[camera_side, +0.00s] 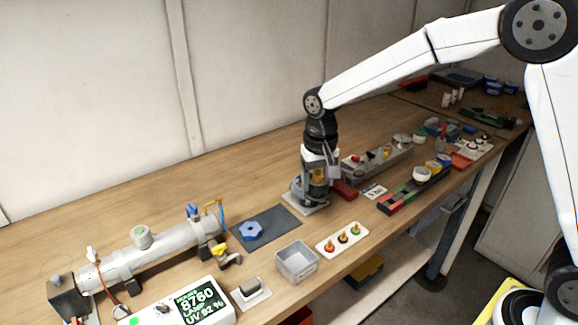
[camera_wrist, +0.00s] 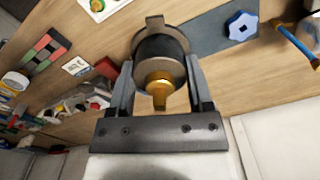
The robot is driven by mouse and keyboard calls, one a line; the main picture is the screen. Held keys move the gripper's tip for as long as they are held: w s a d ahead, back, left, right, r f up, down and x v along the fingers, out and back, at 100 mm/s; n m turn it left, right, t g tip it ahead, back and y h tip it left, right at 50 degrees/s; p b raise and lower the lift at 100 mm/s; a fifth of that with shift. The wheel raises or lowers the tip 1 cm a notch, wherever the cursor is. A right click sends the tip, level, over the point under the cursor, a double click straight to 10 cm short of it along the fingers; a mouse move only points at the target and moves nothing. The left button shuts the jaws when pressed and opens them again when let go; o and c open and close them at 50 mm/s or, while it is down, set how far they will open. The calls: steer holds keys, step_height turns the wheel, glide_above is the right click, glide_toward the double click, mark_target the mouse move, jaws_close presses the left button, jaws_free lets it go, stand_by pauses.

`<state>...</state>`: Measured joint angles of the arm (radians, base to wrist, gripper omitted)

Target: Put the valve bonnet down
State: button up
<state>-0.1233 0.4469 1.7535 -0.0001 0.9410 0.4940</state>
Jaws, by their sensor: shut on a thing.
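My gripper (camera_side: 318,182) points down and is shut on the valve bonnet (camera_side: 319,175), low over a pale plate on the bench. In the wrist view the gripper (camera_wrist: 162,68) has one finger on each side of the bonnet. The bonnet shows a gold-coloured stem (camera_wrist: 159,88) toward the camera and a dark round body. A grey round part with a tab (camera_wrist: 154,24) shows just beyond it. I cannot tell whether the bonnet touches what is below. A blue handwheel (camera_side: 252,231) lies on a dark mat (camera_side: 275,228) to the left.
A grey open bin (camera_side: 296,263) and a white tray with three small fittings (camera_side: 342,240) stand in front. A reactor tube (camera_side: 155,252) lies at left, behind a display box (camera_side: 185,304). Trays of parts (camera_side: 380,160) crowd the right. The bench behind is clear.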

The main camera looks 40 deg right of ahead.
steer(key=s+n, duration=0.1)
steer(key=s+a+n, duration=0.1)
steer(key=s+n, duration=0.1)
steer(key=n, duration=0.1)
steer(key=shift+s+a, duration=0.3)
steer(key=shift+s, duration=0.1)
steer(key=shift+w, duration=0.15)
steer(key=w+f, duration=0.2)
steer(key=w, duration=0.2)
steer(key=w+a+f, duration=0.1)
steer(key=w+f, duration=0.2)
steer(key=w, duration=0.1)
steer(key=w+f, duration=0.3)
steer(key=w, duration=0.1)
steer(key=shift+w+a+f, duration=0.1)
steer(key=shift+a+f, duration=0.1)
steer(key=shift+a, duration=0.1)
steer(key=shift+w+f, duration=0.45)
steer(key=shift+f, duration=0.1)
steer(key=shift+w+a+f, duration=0.1)
steer(key=shift+w+f, duration=0.1)
steer(key=shift+f, duration=1.55)
steer(key=shift+f, duration=0.15)
